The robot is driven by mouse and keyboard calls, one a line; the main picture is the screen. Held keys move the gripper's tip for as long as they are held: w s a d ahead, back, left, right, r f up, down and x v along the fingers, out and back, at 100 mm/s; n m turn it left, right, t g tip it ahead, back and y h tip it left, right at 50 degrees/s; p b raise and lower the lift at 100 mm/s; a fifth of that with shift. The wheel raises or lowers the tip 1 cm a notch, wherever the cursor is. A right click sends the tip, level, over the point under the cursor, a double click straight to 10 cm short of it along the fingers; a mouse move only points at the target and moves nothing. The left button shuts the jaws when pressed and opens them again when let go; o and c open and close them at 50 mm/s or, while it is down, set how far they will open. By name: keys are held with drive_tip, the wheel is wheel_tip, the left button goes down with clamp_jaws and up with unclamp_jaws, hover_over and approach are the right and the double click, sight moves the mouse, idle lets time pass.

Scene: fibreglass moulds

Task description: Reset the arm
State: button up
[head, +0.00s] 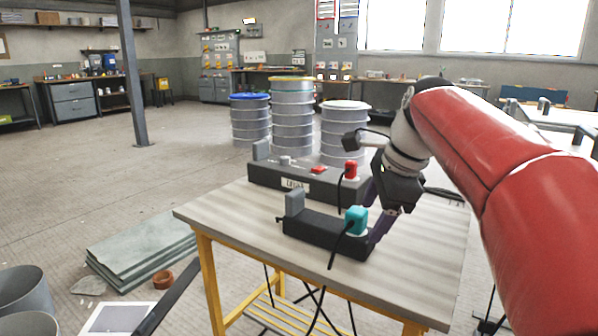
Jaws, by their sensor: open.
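My red arm reaches in from the right, and my gripper (373,217) points down at the right end of the front black box (318,236) on the table. Its dark purple fingers are apart, beside a teal plug (356,220) seated on that box. Whether the fingers touch the plug is unclear. Behind it, a longer black box (268,178) carries a label, a red switch (318,169) and a red plug (350,170) with a black cable. The red plug is just left of my wrist.
The table (235,210) has a pale top and yellow legs, with cables hanging below. Several metal drums (292,115) stand behind it. Grey slabs (140,246) lie on the floor at left. A steel post (131,75) rises at left; open floor surrounds it.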

drive_tip(key=s+f+n+t+h, duration=0.2)
drive_tip(key=s+f+n, duration=1.5)
drive_tip(key=s+n, duration=0.1)
drive_tip(key=shift+s+a+f+h, duration=0.15)
drive_tip(key=shift+s+a+h, duration=0.2)
drive_tip(key=shift+s, duration=0.5)
